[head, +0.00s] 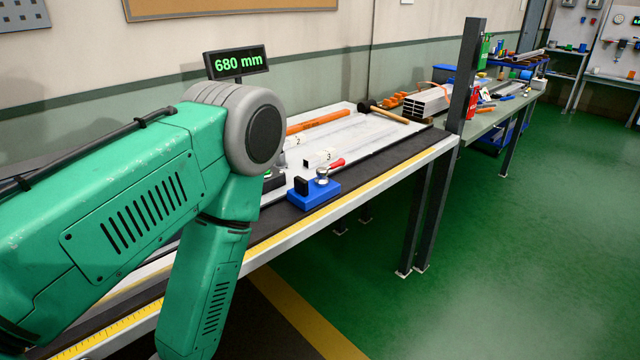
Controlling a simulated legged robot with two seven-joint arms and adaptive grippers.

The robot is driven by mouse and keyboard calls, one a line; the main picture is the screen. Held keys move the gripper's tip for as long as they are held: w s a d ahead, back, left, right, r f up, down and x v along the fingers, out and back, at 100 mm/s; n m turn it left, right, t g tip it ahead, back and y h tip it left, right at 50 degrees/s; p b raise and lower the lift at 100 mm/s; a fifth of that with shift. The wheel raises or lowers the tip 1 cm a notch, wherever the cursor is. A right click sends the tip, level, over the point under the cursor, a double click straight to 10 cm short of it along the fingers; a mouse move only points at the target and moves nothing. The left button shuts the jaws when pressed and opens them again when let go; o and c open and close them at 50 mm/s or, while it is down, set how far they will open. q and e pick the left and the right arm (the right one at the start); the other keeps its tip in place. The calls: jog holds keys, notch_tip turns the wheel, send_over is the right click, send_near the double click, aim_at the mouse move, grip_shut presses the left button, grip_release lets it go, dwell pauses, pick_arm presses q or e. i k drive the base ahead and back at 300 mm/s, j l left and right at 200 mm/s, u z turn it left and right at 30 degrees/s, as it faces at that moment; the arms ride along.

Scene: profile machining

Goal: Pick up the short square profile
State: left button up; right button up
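A short pale profile with a square dark end (308,162) lies on the light tray (372,133) on the workbench, by the label 3. Another label, 2, shows farther back, partly behind my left arm. My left arm crosses the left half of the head view and hides much of the bench. Its gripper is below the picture or hidden. My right arm and gripper are not in view.
A blue clamp block (313,194) with a red-handled lever stands near the bench's front edge, close to the profile. An orange tube (318,122) and a hammer (388,110) lie farther back. A dark post (467,80) rises at the bench's right end. The green floor at right is clear.

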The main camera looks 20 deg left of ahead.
aim_at(143, 279)
jog(key=u, duration=2.05)
